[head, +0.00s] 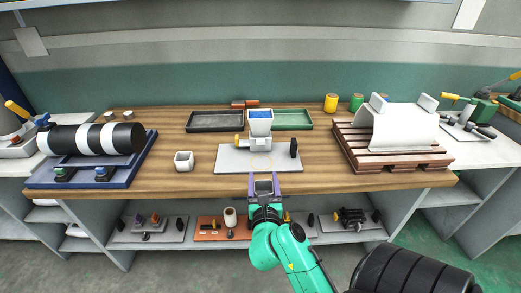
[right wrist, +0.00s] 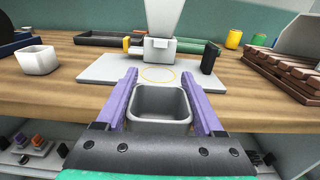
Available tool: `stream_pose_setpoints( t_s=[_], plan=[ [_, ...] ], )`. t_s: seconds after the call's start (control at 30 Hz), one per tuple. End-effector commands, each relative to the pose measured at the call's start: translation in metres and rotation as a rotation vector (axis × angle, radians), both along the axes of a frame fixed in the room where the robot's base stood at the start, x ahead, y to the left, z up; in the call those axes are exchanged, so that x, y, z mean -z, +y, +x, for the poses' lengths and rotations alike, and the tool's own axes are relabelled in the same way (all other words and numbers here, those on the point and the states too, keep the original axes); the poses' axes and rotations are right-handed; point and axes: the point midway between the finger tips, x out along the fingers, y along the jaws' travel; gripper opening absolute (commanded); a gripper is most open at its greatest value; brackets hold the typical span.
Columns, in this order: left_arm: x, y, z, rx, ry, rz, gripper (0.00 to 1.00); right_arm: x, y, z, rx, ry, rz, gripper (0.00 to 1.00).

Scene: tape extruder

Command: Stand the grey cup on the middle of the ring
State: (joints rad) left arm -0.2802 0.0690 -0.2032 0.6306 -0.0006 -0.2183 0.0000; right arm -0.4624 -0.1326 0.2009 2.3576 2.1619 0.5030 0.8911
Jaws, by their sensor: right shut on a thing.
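My right gripper (head: 264,184) is shut on the grey cup, an open-topped square cup that shows between the purple fingers in the right wrist view (right wrist: 162,103). The cup is upright and looks empty. It is at the front edge of the table, short of the light grey plate (head: 228,160). The thin yellow ring (right wrist: 158,75) is marked on that plate, in front of the machine, just beyond the cup. My left gripper is not in view.
The white extruder with a blue-filled hopper (head: 260,122) stands behind the ring. A black block (head: 294,148) is on the plate's right side. A white square cup (head: 184,160) stands left of the plate. Dark (head: 214,121) and green (head: 293,119) trays lie behind; a pallet (head: 390,158) is at right.

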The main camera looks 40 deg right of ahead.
Motion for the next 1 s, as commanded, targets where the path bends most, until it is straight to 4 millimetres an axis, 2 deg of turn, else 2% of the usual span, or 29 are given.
stream_pose_setpoints(
  t_s=[0.07, 0.2, 0.3, 0.7, 0.8, 1.0],
  plan=[
    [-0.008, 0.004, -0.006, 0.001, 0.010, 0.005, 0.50, -0.007, -0.013, 0.017, 0.001, -0.005, -0.005, 0.15],
    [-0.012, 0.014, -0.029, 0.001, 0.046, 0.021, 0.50, -0.005, -0.042, 0.054, 0.001, -0.004, -0.005, 0.15],
    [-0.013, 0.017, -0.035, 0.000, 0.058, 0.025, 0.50, -0.004, -0.061, 0.078, 0.002, -0.005, -0.004, 0.15],
    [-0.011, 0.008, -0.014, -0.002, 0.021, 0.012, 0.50, -0.001, -0.104, 0.135, 0.001, -0.004, -0.002, 0.15],
    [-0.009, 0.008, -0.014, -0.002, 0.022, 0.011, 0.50, 0.008, -0.104, 0.136, 0.001, 0.000, 0.001, 0.15],
    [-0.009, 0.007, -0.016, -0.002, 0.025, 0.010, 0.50, 0.007, -0.104, 0.135, 0.001, -0.001, -0.001, 0.15]
  ],
)
